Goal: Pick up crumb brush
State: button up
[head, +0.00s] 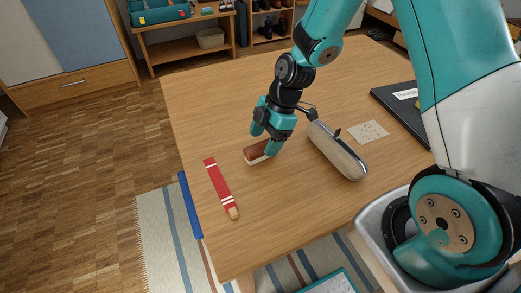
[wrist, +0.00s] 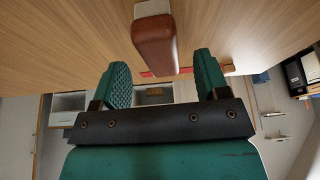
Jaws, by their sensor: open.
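The crumb brush (head: 256,152) lies on the wooden table in the head view, with a reddish-brown back and a pale lower part. In the wrist view the brush (wrist: 154,45) shows its brown rounded back and pale edge, ahead of and between the two fingers. My gripper (head: 262,142) is right at the brush, above it, with its jaws apart. In the wrist view my gripper (wrist: 163,80) shows two teal ridged fingers, spread, with the near end of the brush between their tips. I cannot tell whether a finger touches it.
A red item with white stripes (head: 221,187) lies left of the brush. A long grey case (head: 337,151) lies close on the right. A speckled card (head: 369,132) and a black flat item (head: 400,103) lie farther right.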

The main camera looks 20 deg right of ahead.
aim_at(262, 145)
jog(key=x, duration=0.3)
jog(key=shift+f, duration=0.2)
jog(key=shift+c, duration=0.5)
jog(key=c, duration=0.9)
notch_tip(262, 145, up, 20)
jog(key=shift+r+p, duration=0.1)
jog(key=shift+p, duration=0.6)
